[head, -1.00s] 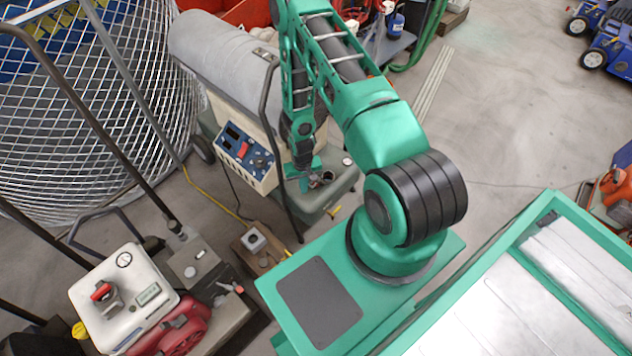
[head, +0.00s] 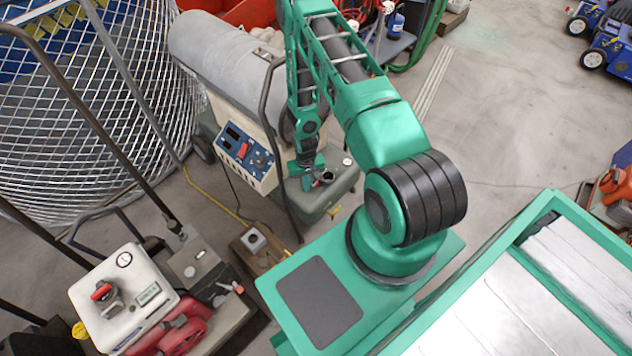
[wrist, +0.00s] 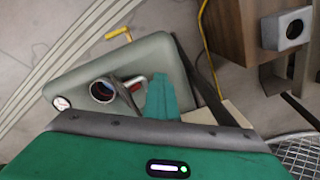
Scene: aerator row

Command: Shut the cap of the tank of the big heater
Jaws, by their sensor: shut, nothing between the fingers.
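The big heater (head: 228,75) has a grey barrel, a cream body and a grey-green tank (head: 335,200) low at its right end. The tank also shows in the wrist view (wrist: 75,82). Its round filler neck (wrist: 103,90) is open, with a dark inside. The cap (wrist: 132,84), with some red on it, stands tilted up beside the neck, on the side toward my fingers. My gripper (head: 307,182) is over the tank, close to the filler. In the wrist view its teal fingers (wrist: 168,98) are together and empty, just right of the cap; contact cannot be told.
A round gauge (wrist: 61,103) sits on the tank's corner. The heater's control panel (head: 245,158) and dark handle bar stand left of my gripper. A wooden block with a grey box (head: 254,240) and a red-and-white machine (head: 125,295) are front left. Open floor lies right.

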